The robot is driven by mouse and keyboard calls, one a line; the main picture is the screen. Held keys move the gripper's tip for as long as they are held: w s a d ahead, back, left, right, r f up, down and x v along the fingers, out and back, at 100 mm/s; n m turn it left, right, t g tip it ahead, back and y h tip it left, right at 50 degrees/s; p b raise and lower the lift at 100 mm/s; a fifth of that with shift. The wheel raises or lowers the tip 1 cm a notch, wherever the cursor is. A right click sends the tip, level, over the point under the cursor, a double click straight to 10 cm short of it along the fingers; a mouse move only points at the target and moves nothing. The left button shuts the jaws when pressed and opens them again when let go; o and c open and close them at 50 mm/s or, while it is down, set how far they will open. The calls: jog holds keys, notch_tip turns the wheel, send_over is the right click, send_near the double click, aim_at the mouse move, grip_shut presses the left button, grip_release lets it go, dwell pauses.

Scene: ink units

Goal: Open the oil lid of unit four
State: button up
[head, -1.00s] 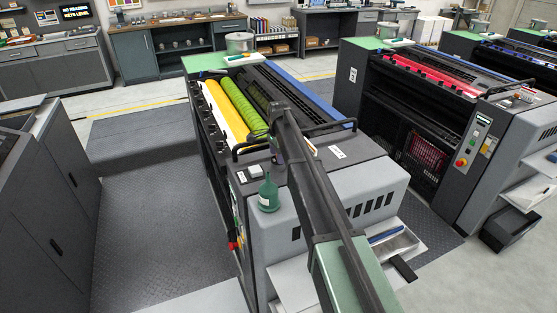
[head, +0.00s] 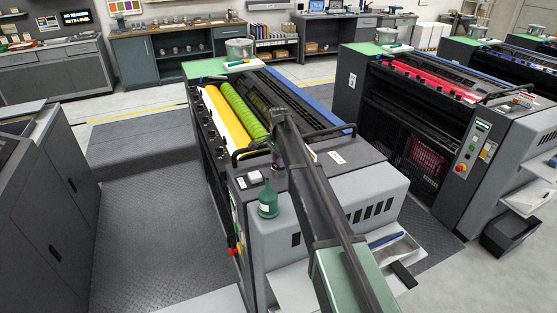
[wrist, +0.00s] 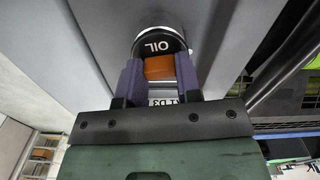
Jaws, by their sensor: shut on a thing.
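The oil lid (wrist: 160,43) is a round black cap with a bright rim and the word OIL, upside down in the wrist view. An orange tab (wrist: 158,68) is at its near edge. My gripper (wrist: 158,72) has its two purple fingers on either side of the tab, shut on it. Whether the lid is raised cannot be told. In the head view my arm reaches over the near end of the press unit with yellow and green rollers (head: 226,118). The lid and tab cannot be made out there.
A green bottle (head: 268,200) stands on the near unit, left of my arm. A black handrail (head: 252,152) and the open rollers lie just beyond. Another press unit with red rollers (head: 428,82) stands to the right. The floor at left (head: 150,225) is clear.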

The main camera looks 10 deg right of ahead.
jog(key=n, duration=0.3)
jog(key=d+n, duration=0.1)
jog(key=shift+w, duration=0.3)
jog(key=n, duration=0.3)
jog(key=w+n, duration=0.1)
jog(key=shift+d+n, duration=0.3)
jog(key=shift+n, duration=0.1)
jog(key=n, duration=0.2)
jog(key=w+n, duration=0.1)
jog(key=n, duration=0.1)
jog(key=shift+w+d+n, duration=0.1)
jog(key=shift+d+n, duration=0.05)
jog(key=shift+n, duration=0.15)
jog(key=n, duration=0.2)
jog(key=w+n, duration=0.1)
jog(key=n, duration=0.1)
jog(key=shift+n, duration=0.3)
jog(key=shift+w, duration=0.1)
jog(key=o, duration=0.9)
jog(key=shift+r, duration=0.1)
